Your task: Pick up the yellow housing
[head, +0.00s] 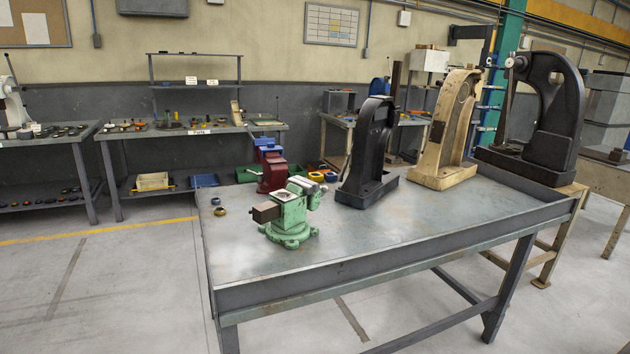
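No part is clearly identifiable as the yellow housing at this distance. Small yellow-and-dark round parts (316,177) sit near the far edge of the grey steel table (380,240), behind the green vise. A small brass-yellow ring (220,211) lies near the table's left edge, with a darker ring (215,201) just behind it. My gripper is not in view, so its state does not show.
A black press frame (367,150), a cream one (447,130) and a large black press (560,115) stand right. The table's front is clear.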

